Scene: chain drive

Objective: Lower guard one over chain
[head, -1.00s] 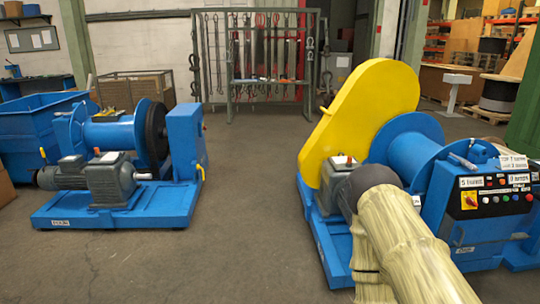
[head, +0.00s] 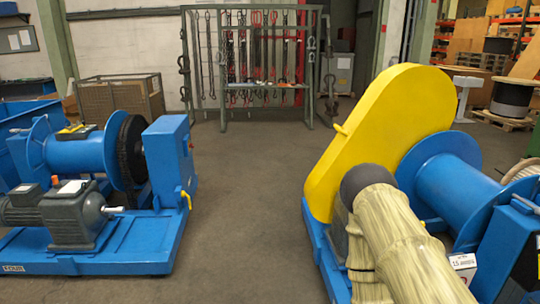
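A large yellow guard (head: 375,135) stands tilted on the right blue winch, beside its blue drum (head: 455,190). A small yellow handle (head: 341,130) sticks out from its left edge. The guard hides whatever is behind it, so I see no chain there. The left winch (head: 90,245) shows a bare dark wheel (head: 130,150) beside its drum, with no guard over it. My arm, in a beige sleeve with a dark rounded end, reaches up from the bottom right in front of the yellow guard. My gripper's fingers do not show.
A grey motor (head: 75,215) sits on the left winch's base. The floor (head: 245,200) between the two winches is clear. A green rack (head: 255,65) hung with chains stands at the back. A wire-sided crate (head: 120,97) is behind the left winch.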

